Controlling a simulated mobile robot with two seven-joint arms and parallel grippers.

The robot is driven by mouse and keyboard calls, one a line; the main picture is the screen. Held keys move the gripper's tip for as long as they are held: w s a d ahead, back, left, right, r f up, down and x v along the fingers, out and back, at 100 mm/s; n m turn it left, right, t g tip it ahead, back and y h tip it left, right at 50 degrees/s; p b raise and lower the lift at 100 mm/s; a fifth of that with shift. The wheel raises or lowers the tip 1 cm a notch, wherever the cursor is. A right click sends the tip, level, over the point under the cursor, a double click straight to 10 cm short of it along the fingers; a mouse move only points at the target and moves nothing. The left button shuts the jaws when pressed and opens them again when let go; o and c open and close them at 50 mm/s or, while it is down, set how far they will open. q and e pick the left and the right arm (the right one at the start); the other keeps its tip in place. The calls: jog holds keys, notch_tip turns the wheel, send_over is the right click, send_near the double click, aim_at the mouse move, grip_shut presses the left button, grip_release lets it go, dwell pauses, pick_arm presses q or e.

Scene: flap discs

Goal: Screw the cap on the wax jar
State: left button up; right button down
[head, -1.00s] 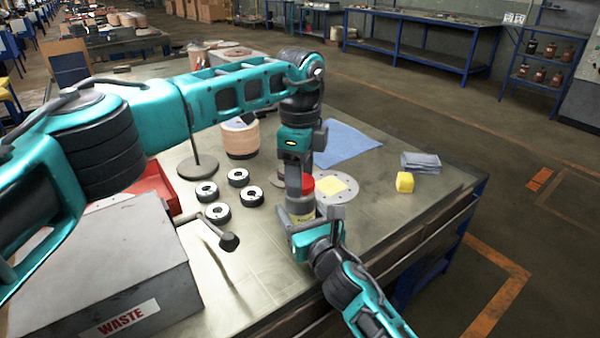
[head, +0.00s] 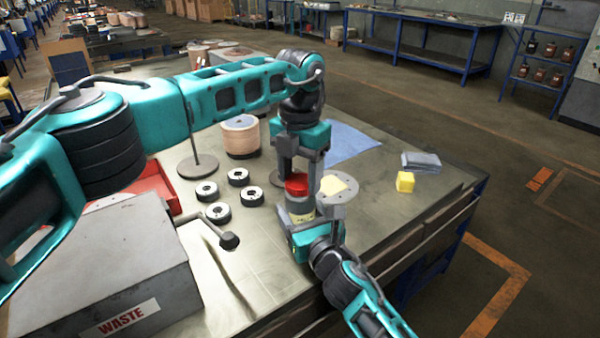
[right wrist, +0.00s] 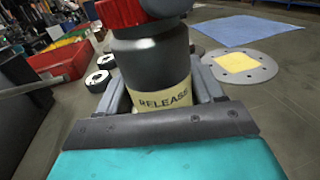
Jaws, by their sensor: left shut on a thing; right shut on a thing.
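The wax jar (head: 301,206) is dark grey with a pale yellow label. It stands upright near the table's front edge, and its label reads "RELEASE" in the right wrist view (right wrist: 165,98). The red cap (head: 296,185) is at the jar's mouth, and its lower edge also shows in the right wrist view (right wrist: 118,12). I cannot tell how tightly it sits. My left gripper (head: 298,178) points down from above and is shut on the cap. My right gripper (head: 312,226) is shut on the jar's body from the front, one finger on each side.
A round grey plate (head: 345,189) with a yellow square lies just right of the jar.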

pick_arm(q)
jog(key=m, duration=0.5)
jog(key=shift+m, duration=0.4)
jog(key=m, duration=1.1)
jog(key=shift+m, duration=0.4)
jog(key=o, duration=1.3)
jog(key=shift+c, duration=0.2)
notch_tip(320, 180, up, 12)
pick_arm(e)
jog(key=shift+c, duration=0.3)
grip_release()
